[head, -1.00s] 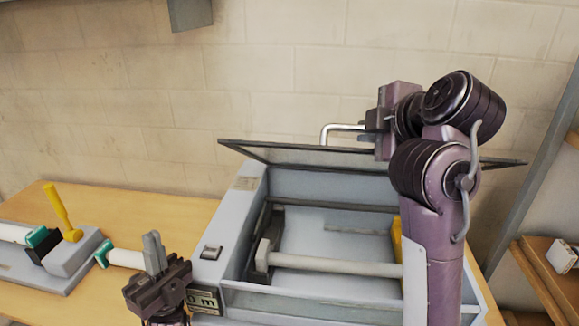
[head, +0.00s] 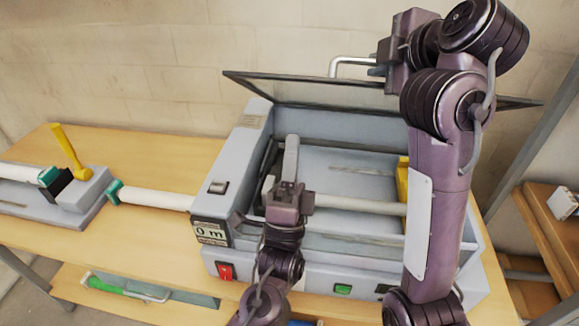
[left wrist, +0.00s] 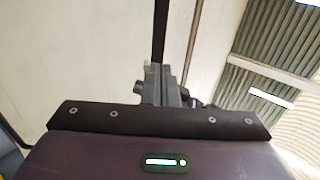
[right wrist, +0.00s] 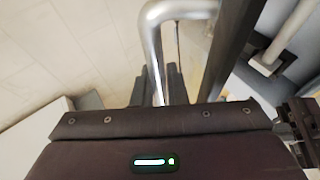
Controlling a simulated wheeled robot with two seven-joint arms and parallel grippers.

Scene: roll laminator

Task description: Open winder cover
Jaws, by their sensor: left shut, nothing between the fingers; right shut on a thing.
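The winder cover (head: 300,92) is a dark-framed clear panel, raised and tilted up at the back of the grey laminator (head: 225,170). Its bent metal handle (head: 350,60) stands at the cover's upper edge. My right gripper (head: 377,71) is shut on the handle; the right wrist view shows the bent handle (right wrist: 152,40) between its fingers. My left gripper (head: 291,148) is shut and empty, pointing up in front of the open winder bay. In the left wrist view its closed fingers (left wrist: 165,82) show with nothing between them. My right arm hides the cover's right part.
A pale roller (head: 350,203) lies across the open bay, with a yellow part (head: 402,180) at its right end. A white roll with a green end (head: 150,197) lies left of the machine. A yellow-handled tool (head: 70,150) stands further left. Shelving is at right.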

